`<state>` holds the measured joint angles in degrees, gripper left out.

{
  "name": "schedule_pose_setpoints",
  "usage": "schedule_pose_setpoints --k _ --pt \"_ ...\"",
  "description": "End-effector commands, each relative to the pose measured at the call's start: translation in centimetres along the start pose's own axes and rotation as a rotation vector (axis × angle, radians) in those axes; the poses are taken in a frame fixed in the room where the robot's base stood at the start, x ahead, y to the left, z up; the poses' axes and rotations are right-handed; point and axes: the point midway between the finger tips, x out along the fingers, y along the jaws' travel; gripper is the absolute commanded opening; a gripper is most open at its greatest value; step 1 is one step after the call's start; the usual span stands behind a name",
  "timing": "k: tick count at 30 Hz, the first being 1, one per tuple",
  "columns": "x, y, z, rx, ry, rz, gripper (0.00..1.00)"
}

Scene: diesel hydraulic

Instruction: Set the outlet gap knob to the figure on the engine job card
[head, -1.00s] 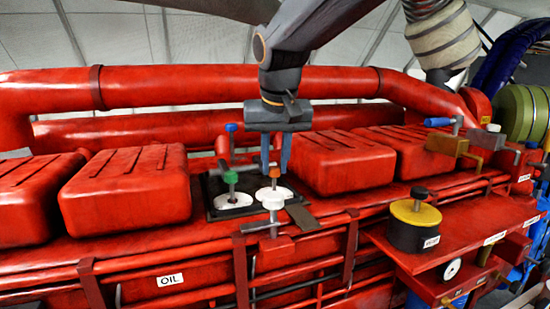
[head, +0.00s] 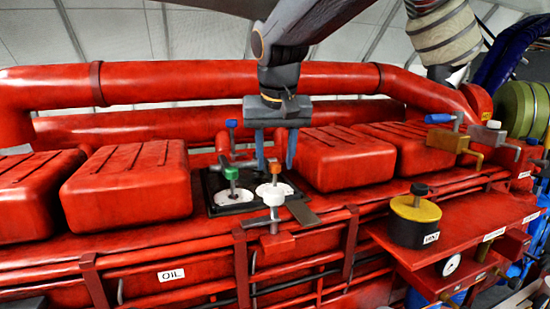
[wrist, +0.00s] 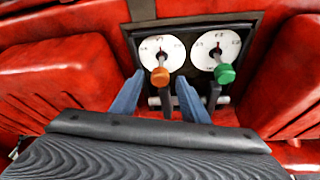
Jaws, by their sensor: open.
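Two knobs on stalks stand at white dials on a dark panel (head: 216,209) between the red covers. One knob is green (head: 232,173), at left in the head view and right in the wrist view (wrist: 224,74). The other is orange (head: 276,167), at left in the wrist view (wrist: 160,75). Which is the outlet gap knob I cannot tell; the dial marks are too small to read. My gripper (head: 276,164) is open with blue fingers. In the wrist view its fingertips (wrist: 159,80) appear either side of the orange knob; contact is not visible. I cannot identify the job card.
A white-topped valve handle (head: 273,197) stands just in front of the panel, beside a grey flat plate (head: 302,213). Red covers (head: 345,158) flank the panel, and a red pipe (head: 200,85) runs behind. A yellow-topped pot (head: 416,212) stands on a red shelf at right.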

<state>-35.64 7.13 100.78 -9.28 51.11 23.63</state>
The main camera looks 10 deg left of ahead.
Motion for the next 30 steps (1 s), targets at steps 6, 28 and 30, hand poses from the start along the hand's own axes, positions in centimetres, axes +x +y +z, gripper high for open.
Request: schedule_pose_setpoints --k 6,28,30 --pt "-2.1 -0.1 -0.1 0.0 0.005 -0.002 0.41" --pt "-7.8 0.0 0.0 0.0 0.0 0.0 0.41" --pt "-7.8 0.0 0.0 0.0 0.0 0.0 0.41"
